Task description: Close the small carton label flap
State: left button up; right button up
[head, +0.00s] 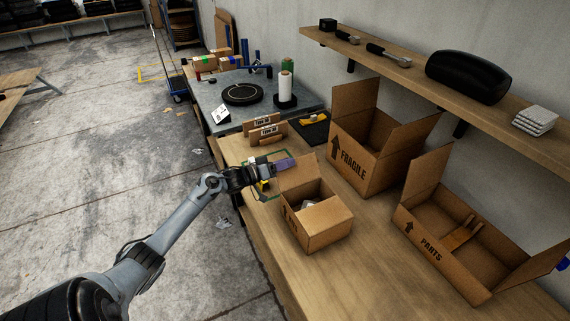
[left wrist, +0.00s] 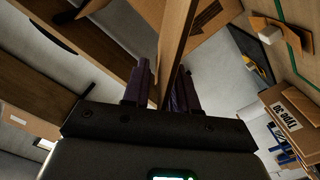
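The small carton (head: 329,228) stands on the wooden bench, near its front edge. Its raised label flap (head: 297,172) stands up on the far left side. My left gripper (head: 286,164), with purple fingers, is at this flap, reaching in from the left. In the left wrist view a cardboard panel (left wrist: 178,45), which looks like the flap, runs edge-on between the two fingers (left wrist: 160,85). The fingers stand apart with narrow gaps beside the panel; firm contact does not show. The flap's printed face is hidden. My right gripper is not in view.
The open FRAGILE carton (head: 362,158) stands behind, and the open PARTS carton (head: 434,240) to the right. Two small labelled boxes (head: 267,132) and a tape dispenser (head: 314,118) lie farther back. A shelf (head: 402,72) overhangs the bench. Bare bench lies right of the small carton.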

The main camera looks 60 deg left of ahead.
pick_arm(q)
grip_shut()
dwell(1.2)
